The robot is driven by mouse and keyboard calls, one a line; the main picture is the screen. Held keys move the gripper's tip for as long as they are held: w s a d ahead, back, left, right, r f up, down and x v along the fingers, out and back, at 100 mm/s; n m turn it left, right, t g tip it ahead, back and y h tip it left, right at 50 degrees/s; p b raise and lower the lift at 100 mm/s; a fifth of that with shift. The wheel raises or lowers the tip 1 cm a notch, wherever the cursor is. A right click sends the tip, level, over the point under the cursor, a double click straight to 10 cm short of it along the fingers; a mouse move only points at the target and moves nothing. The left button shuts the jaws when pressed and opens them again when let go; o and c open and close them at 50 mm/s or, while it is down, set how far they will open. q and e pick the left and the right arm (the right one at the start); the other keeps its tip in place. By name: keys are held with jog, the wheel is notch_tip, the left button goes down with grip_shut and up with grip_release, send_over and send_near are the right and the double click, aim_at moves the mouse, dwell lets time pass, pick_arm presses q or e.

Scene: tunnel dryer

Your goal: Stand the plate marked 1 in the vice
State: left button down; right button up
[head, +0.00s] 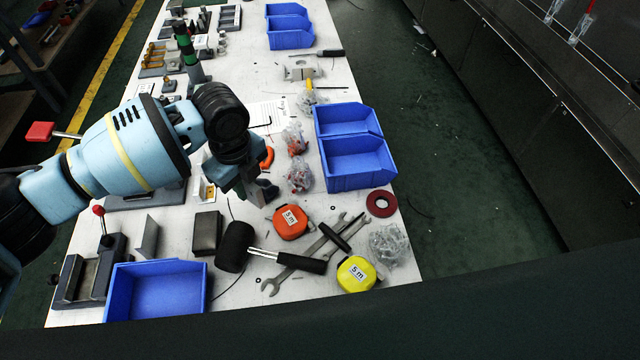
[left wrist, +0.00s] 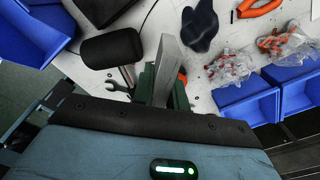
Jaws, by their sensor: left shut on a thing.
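My left gripper (head: 262,190) hangs over the middle of the bench, left of the orange tape measure. In the left wrist view its green fingers (left wrist: 163,92) are shut on a narrow grey plate (left wrist: 168,62), seen nearly edge-on; no mark on it can be read. In the head view the arm and gripper mostly hide this plate. A dark grey vice-like fixture (head: 80,280) with a red-knobbed lever stands at the near left of the bench. A thin grey angled piece (head: 147,238) and a grey block (head: 206,234) stand to its right. My right gripper is out of view.
A blue bin (head: 155,318) stands at the near edge, and another pair (head: 358,183) at the right. A black mallet (head: 236,246), wrenches (head: 300,262), an orange tape measure (head: 290,222) and a yellow one (head: 356,274) crowd the near middle.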

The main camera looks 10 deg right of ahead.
aim_at(257, 221)
pick_arm(q)
jog(key=shift+f+b, duration=0.3)
jog(key=shift+f, duration=4.7)
jog(key=shift+f, duration=0.1)
jog(key=c, duration=1.8)
grip_release()
jog(key=shift+f, duration=0.1)
jog(key=shift+c, duration=0.2)
jog(key=shift+o, duration=0.7)
jog(key=shift+o, duration=0.3)
notch_tip(257, 221, up, 12)
jog(key=shift+s+r+p, duration=0.1)
jog(key=shift+r+p, duration=0.1)
jog(key=shift+p, duration=0.1)
